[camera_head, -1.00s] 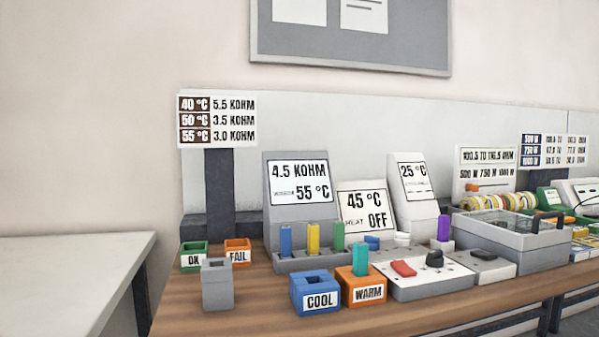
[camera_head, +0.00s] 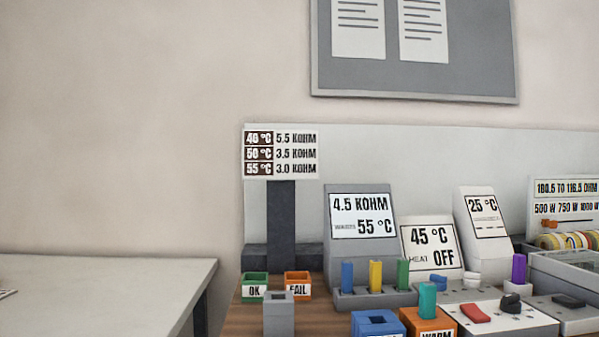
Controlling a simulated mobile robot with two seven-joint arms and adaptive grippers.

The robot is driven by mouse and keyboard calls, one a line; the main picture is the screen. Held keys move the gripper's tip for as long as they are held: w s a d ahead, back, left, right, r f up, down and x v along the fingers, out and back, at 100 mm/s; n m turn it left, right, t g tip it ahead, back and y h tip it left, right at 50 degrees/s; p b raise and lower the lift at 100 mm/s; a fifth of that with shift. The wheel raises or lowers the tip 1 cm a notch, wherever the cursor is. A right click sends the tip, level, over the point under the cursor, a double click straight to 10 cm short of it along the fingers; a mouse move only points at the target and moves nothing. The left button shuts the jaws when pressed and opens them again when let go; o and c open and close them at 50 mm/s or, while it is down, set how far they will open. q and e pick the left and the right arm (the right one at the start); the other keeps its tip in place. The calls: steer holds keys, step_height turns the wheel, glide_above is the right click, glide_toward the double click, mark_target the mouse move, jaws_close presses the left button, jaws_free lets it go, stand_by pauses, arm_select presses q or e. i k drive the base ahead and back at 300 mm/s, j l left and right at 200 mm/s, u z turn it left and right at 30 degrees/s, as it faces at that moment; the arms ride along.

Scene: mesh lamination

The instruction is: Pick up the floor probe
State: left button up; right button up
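No label names the floor probe, so I cannot tell which piece it is. A blue (camera_head: 347,275), a yellow (camera_head: 375,275) and a green upright piece (camera_head: 402,275) stand in a grey rack (camera_head: 372,300). A teal piece (camera_head: 427,299) stands in the orange WARM block (camera_head: 430,323). A purple piece (camera_head: 519,268) stands farther right. The blue COOL block (camera_head: 377,323) is partly cut off by the bottom edge, its label hidden. Neither of my grippers shows in the head view.
Green OK (camera_head: 254,292) and orange FAIL (camera_head: 297,291) bins stand behind a grey holder (camera_head: 279,315) at the bench's left. Displays read 4.5 KOHM (camera_head: 360,218) and 45 °C, HEAT OFF (camera_head: 430,247). A red switch (camera_head: 475,313) sits on a white panel. A pale table (camera_head: 100,290) is at left.

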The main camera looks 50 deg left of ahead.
mark_target(428, 290)
steer(key=l+u, duration=0.35)
steer(key=i+l+u, duration=0.1)
steer(key=u, duration=0.25)
steer(key=l+u, duration=0.35)
